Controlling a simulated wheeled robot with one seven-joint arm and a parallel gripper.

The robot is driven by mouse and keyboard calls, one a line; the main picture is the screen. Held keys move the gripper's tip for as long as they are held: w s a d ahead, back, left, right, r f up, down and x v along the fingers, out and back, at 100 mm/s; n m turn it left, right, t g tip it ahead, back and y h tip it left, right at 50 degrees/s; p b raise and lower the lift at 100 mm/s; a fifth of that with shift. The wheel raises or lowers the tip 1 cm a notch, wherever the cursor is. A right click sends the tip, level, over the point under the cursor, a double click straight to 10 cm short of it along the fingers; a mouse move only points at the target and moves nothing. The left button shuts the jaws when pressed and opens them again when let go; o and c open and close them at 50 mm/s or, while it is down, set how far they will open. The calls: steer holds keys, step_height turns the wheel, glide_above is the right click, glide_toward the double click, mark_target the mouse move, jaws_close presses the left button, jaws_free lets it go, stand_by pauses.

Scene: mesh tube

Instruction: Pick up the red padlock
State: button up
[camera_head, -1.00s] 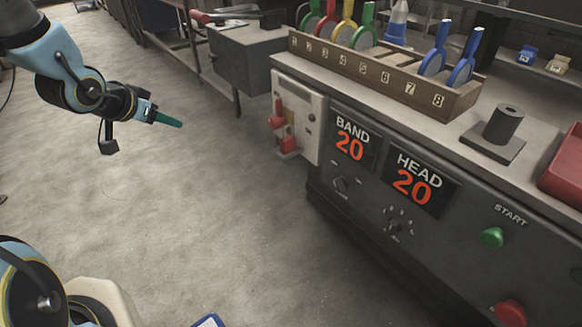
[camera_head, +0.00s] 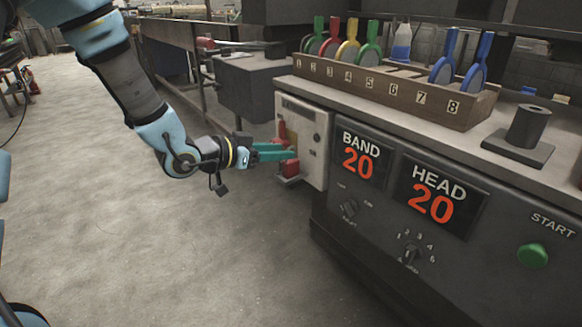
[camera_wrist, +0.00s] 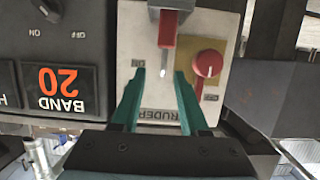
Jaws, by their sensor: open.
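The red padlock (camera_head: 290,168) sits low on the light panel at the bench's left end, at a small grey ledge. In the wrist view, which is upside down, the padlock (camera_wrist: 167,28) is near the top centre. My gripper (camera_head: 284,152) has teal fingers and is at the panel, close beside the padlock. In the wrist view my gripper (camera_wrist: 160,74) is open and empty, with the padlock beyond the fingertips, roughly in line with the gap. I cannot tell the exact distance. The fingers partly cover the panel in the head view.
A red rotary knob (camera_wrist: 208,63) on a yellowish plate is beside the padlock. The light panel (camera_head: 315,140) is fixed to the dark bench. A wooden numbered rack (camera_head: 395,92) with coloured tags stands on top. A grey box (camera_head: 255,88) is behind.

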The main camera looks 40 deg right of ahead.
mark_target(291, 161)
steer(key=x, duration=0.4)
steer(key=shift+w+d, duration=0.2)
steer(key=shift+d, duration=0.05)
jaws_close()
stand_by(1.2)
